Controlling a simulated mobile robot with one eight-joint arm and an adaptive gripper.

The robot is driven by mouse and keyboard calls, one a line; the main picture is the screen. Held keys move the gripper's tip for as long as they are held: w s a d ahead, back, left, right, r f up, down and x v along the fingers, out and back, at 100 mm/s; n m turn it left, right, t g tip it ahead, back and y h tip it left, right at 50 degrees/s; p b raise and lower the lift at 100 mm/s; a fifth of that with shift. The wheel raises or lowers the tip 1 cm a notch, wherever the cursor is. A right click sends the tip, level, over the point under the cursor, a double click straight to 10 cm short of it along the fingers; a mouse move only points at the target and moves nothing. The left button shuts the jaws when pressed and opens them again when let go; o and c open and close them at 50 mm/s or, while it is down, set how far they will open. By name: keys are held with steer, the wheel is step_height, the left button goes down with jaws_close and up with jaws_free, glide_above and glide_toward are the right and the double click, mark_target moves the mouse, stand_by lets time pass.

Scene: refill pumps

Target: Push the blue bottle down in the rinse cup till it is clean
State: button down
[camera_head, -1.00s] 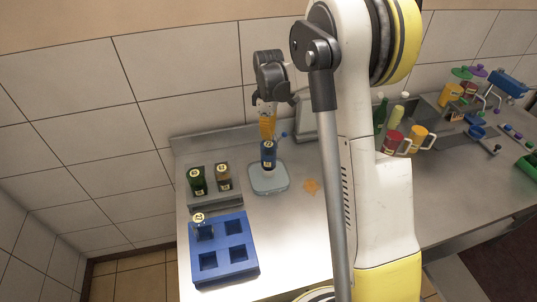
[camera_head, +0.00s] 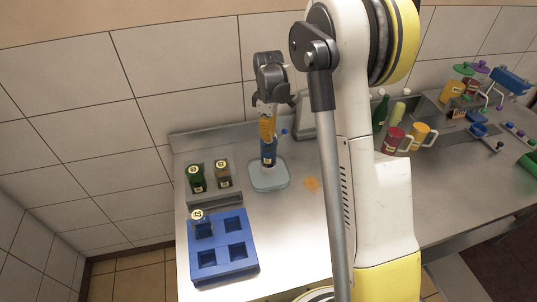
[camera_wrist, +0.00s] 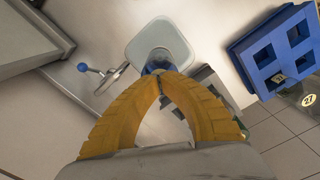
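The blue bottle (camera_head: 268,151) stands upright at the rinse cup (camera_head: 270,177), a pale grey-blue square cup on the counter. My gripper (camera_head: 266,138) points down from above, its orange fingertips at the bottle's top. In the wrist view my gripper (camera_wrist: 161,76) has its two fingers together at the tips, and the blue bottle (camera_wrist: 157,61) shows just beyond them, over the rinse cup (camera_wrist: 177,37). I see nothing held between the fingers. Whether the tips touch the bottle is hard to tell. The bottle's lower end is hidden in the cup.
A grey holder (camera_head: 216,199) with a green bottle (camera_head: 196,179) and an amber bottle (camera_head: 222,173) stands left of the cup. A blue rack (camera_head: 224,262) is in front, with one bottle (camera_head: 199,223) at its back-left. An orange spill (camera_head: 312,184) lies right of the cup.

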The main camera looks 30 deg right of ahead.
steer(key=shift+f+b, duration=1.2)
steer(key=shift+f, duration=0.4)
steer(key=shift+r, duration=0.15)
steer(key=shift+r+p, duration=1.55)
steer(key=shift+r, duration=0.95)
steer(key=shift+r+p, duration=1.45)
steer(key=shift+r, duration=1.05)
